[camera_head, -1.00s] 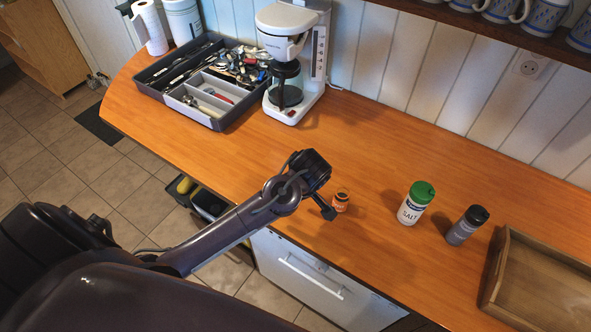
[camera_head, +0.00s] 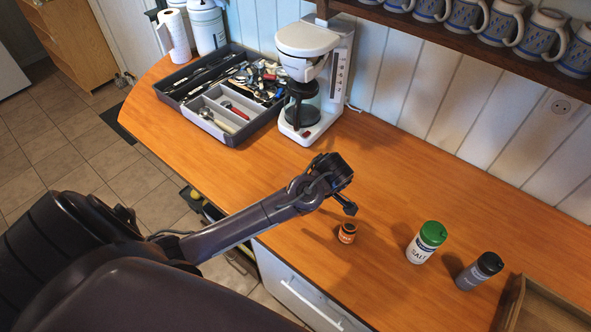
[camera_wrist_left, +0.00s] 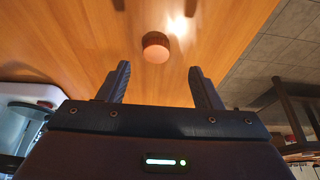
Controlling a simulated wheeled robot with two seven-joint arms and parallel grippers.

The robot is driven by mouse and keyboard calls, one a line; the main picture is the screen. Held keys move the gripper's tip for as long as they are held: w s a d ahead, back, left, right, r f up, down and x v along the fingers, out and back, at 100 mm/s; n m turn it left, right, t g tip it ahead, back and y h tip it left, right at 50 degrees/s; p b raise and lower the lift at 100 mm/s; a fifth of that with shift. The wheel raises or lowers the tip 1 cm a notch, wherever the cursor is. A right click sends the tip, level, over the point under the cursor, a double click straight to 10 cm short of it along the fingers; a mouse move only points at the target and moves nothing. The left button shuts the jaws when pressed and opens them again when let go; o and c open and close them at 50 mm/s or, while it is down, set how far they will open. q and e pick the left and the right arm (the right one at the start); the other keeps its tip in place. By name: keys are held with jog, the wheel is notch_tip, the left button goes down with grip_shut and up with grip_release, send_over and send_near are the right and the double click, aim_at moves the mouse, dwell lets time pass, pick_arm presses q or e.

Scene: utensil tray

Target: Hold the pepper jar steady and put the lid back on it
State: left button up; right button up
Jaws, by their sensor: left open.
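I cannot tell which jar is the pepper, and I see no separate loose lid. My left gripper (camera_head: 346,206) is just behind the orange jar in the picture, apart from it. In the wrist view its fingers (camera_wrist_left: 160,70) are open and empty. My right gripper is not in view.
A green-capped salt shaker (camera_head: 426,242) stands between the two jars. A wooden tray (camera_head: 520,300) is at the right edge. A coffee maker (camera_head: 312,80) and a utensil tray (camera_head: 250,130) stand at the back left. The counter between them and the jars is clear.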

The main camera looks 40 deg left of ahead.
pick_arm(q)
jog(key=shift+s, duration=0.1)
jog(key=shift+a+f+p, duration=0.1)
jog(key=shift+a+p, duration=0.05)
jog(key=shift+p, duration=0.15)
jog(key=x, duration=0.1)
jog(key=p+x, duration=0.1)
jog(key=x, duration=0.1)
jog(key=p+x, duration=0.1)
jog(key=shift+w+f, duration=0.15)
jog(key=shift+w, duration=0.25)
jog(key=shift+a+f, duration=0.1)
jog(key=shift+f, duration=0.15)
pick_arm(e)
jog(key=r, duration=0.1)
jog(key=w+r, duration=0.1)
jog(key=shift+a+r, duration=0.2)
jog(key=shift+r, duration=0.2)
pick_arm(q)
jog(key=shift+c, duration=0.2)
jog(key=c, duration=1)
